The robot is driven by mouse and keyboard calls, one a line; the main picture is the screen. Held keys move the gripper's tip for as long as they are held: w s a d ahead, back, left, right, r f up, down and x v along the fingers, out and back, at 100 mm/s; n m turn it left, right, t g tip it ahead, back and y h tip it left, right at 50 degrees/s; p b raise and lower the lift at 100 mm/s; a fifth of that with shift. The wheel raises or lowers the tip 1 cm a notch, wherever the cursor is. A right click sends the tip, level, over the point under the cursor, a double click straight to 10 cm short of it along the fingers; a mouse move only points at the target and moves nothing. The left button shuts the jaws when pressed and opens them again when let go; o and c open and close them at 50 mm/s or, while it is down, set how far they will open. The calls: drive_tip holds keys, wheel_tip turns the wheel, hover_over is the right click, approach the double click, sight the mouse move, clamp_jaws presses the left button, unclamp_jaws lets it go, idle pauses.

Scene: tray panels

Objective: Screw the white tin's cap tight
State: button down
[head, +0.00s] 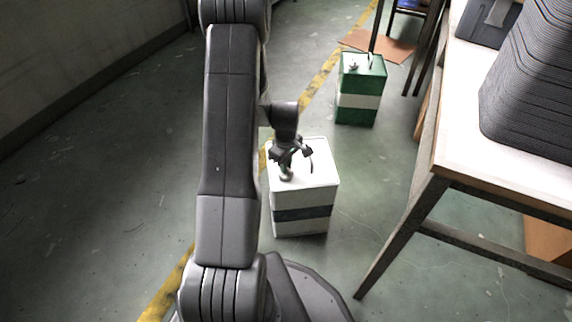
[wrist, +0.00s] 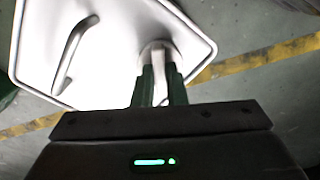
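The white tin (head: 305,197) stands upright on the floor in front of me, with a dark band around its lower part. In the wrist view its pale top (wrist: 110,40) fills the upper left, with a bent handle (wrist: 72,55) at the left. The cap (head: 287,174) is at the near left of the top in the head view; it is a round pale piece (wrist: 153,47) with an upright bar in the wrist view. My gripper (wrist: 160,82) is above it, its two dark fingers on either side of the bar, and looks shut on it. The fingers partly hide the cap.
A green tin (head: 358,101) with a white band stands farther back. A white-topped table (head: 465,150) with dark metal legs is at the right, carrying a dark ribbed object (head: 530,90). A brown sheet (head: 392,46) lies behind. The floor at the left is clear.

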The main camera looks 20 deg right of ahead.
drive_tip(key=shift+m, duration=0.4)
drive_tip(key=m+p, duration=0.1)
drive_tip(key=m, duration=0.2)
drive_tip(key=shift+m, duration=2.2)
drive_tip(key=c, duration=1.5)
unclamp_jaws()
drive_tip(key=shift+o, duration=0.2)
